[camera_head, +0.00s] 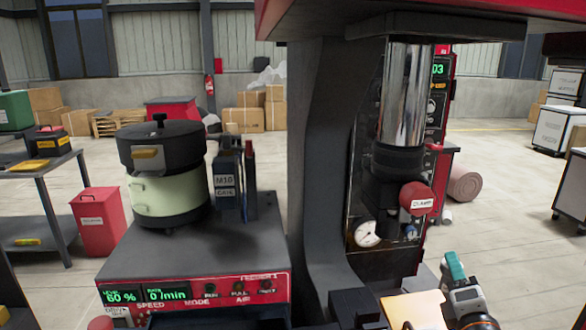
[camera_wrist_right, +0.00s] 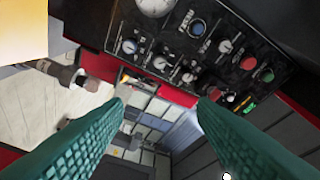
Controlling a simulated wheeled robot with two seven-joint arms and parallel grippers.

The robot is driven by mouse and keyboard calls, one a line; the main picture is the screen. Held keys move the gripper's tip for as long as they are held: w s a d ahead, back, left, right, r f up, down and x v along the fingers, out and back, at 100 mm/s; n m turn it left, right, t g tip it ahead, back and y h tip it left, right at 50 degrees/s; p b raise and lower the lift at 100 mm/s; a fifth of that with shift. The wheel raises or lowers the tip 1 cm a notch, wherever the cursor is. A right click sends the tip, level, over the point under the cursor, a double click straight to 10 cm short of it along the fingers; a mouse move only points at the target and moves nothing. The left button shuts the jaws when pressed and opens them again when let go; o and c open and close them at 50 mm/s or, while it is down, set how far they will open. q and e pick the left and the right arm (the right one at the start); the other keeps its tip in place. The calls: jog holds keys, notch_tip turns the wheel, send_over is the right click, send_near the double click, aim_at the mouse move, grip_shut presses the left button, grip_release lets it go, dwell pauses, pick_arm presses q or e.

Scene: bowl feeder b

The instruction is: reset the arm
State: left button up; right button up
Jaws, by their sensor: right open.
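My right gripper (camera_head: 456,268) shows at the lower right of the head view, with a teal finger pointing up beside the press machine. In the right wrist view its two teal ribbed fingers stand wide apart (camera_wrist_right: 165,103), with nothing between them. They point toward a black control panel (camera_wrist_right: 195,45) with knobs and coloured buttons. My left gripper is not in view.
A bowl feeder (camera_head: 170,192) with a black lid stands on a red-based unit (camera_head: 200,290) at left, beside a gate labelled M10 (camera_head: 226,180). The press column (camera_head: 318,150) rises at centre. A tan plate (camera_head: 415,310) lies left of my right gripper.

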jog(key=s+a+f+m+g+y, duration=0.1)
jog(key=s+a+f+m+g, duration=0.2)
jog(key=s+f+m+g, duration=0.5)
jog(key=s+a+f+m+g, duration=0.25)
jog(key=s+f+m, duration=0.35)
jog(key=s+f, duration=0.65)
jog(key=s+a+f+m+g+y, duration=0.3)
jog(key=s+a+f+m+g, duration=0.15)
jog(key=s+f, duration=0.4)
notch_tip(320, 180, down, 25)
jog(key=s+g, duration=0.2)
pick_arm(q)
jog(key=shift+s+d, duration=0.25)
pick_arm(e)
jog(key=s+d+f+g, duration=0.1)
jog(key=s+d+f, duration=0.2)
jog(key=s+f, duration=1.2)
jog(key=shift+s+d+f+h, duration=0.2)
jog(key=shift+s+f+h, duration=0.15)
jog(key=shift+s, duration=0.1)
